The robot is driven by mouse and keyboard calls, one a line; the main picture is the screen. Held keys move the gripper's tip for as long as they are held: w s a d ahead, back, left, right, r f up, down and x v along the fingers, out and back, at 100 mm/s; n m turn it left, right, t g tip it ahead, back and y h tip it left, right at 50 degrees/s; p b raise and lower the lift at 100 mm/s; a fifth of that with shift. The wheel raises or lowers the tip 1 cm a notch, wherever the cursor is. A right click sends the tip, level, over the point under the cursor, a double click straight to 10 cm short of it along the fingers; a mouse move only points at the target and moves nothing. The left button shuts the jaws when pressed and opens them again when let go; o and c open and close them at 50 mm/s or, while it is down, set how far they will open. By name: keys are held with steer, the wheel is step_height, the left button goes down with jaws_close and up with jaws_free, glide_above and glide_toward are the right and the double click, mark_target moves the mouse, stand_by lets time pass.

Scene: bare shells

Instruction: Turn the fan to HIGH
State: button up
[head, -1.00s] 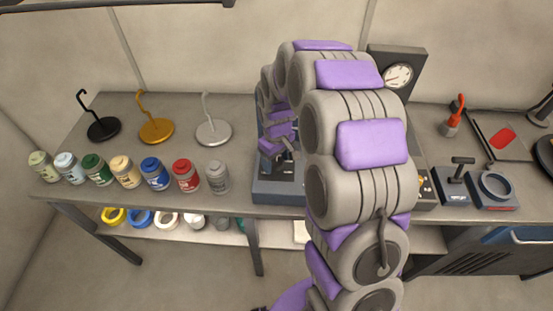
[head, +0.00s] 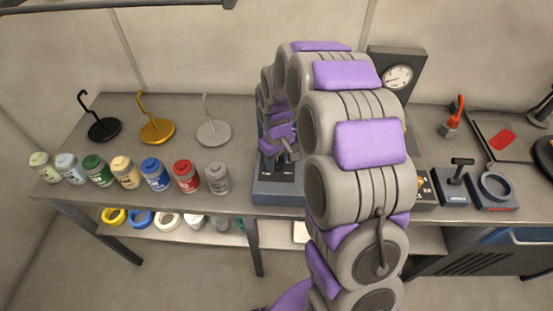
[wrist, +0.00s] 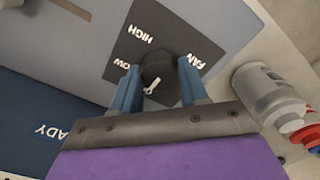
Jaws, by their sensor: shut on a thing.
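The fan knob (wrist: 160,68) is a round black dial with a white pointer, on a black plate (wrist: 121,47) lettered HIGH, LOW and FAN. The pointer is turned toward the lower left of the wrist view, not lined up with the HIGH lettering. My gripper (wrist: 158,80) has its blue fingers on both sides of the knob and is shut on it. In the head view, my gripper (head: 284,158) is over the blue-grey control box (head: 277,198); the knob is hard to make out there.
Hook stands (head: 214,132) are behind. A dial gauge (head: 398,77) stands behind my arm.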

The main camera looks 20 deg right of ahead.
mark_target(276, 162)
steer(key=m+p, duration=0.3)
steer(key=m, duration=0.2)
steer(key=shift+r, duration=0.1)
steer(key=m+p, duration=0.4)
steer(key=m, duration=0.2)
steer(key=shift+d+m, duration=0.1)
steer(key=shift+m, duration=0.3)
steer(key=m+p, duration=0.3)
steer(key=m, duration=0.3)
steer(key=shift+p, duration=0.3)
steer(key=m+p, duration=0.2)
steer(key=m, duration=0.3)
steer(key=shift+p, duration=0.3)
steer(key=shift+m, duration=0.4)
steer(key=o, duration=1.1)
steer(key=shift+c, duration=0.2)
step_height(276, 162, up, 17)
steer(key=shift+a+p, duration=0.2)
steer(key=shift+p, duration=0.1)
